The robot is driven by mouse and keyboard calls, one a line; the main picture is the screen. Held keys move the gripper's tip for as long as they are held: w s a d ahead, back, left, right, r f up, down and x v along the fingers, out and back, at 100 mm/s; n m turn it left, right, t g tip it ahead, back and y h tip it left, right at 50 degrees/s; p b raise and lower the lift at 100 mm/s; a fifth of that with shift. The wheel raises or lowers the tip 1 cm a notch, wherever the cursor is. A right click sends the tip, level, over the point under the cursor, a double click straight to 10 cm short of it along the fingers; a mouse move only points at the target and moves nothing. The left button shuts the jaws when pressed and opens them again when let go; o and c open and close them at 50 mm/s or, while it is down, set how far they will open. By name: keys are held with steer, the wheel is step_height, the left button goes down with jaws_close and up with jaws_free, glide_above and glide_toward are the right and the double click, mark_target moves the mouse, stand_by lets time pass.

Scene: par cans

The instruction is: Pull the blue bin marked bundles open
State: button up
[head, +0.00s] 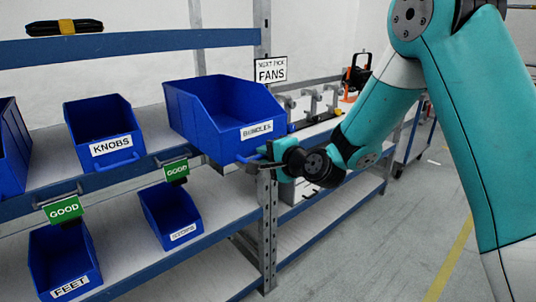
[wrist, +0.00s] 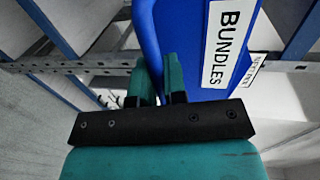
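The blue bin marked BUNDLES (head: 205,108) is on the upper shelf, its front end jutting out past the shelf's edge. Its white label (head: 257,131) faces forward, and a blue handle (head: 244,159) sits below it. My gripper (head: 264,158) is at this handle, low on the bin's front, and appears shut on it.
A KNOBS bin (head: 101,127) stands to the left on the same shelf. FEET (head: 62,262) and another bin (head: 170,213) are below. Green GOOD signs (head: 177,171) hang at the shelf edge. A shelf post (head: 268,230) stands below my gripper. Floor (head: 425,205) at right is clear.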

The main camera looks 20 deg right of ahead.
steer(key=o, duration=0.4)
steer(key=b+v, duration=1.2)
steer(key=v, duration=0.5)
steer(key=shift+s+d+b, duration=0.1)
steer(key=shift+s+b, duration=0.1)
steer(key=shift+b, duration=0.15)
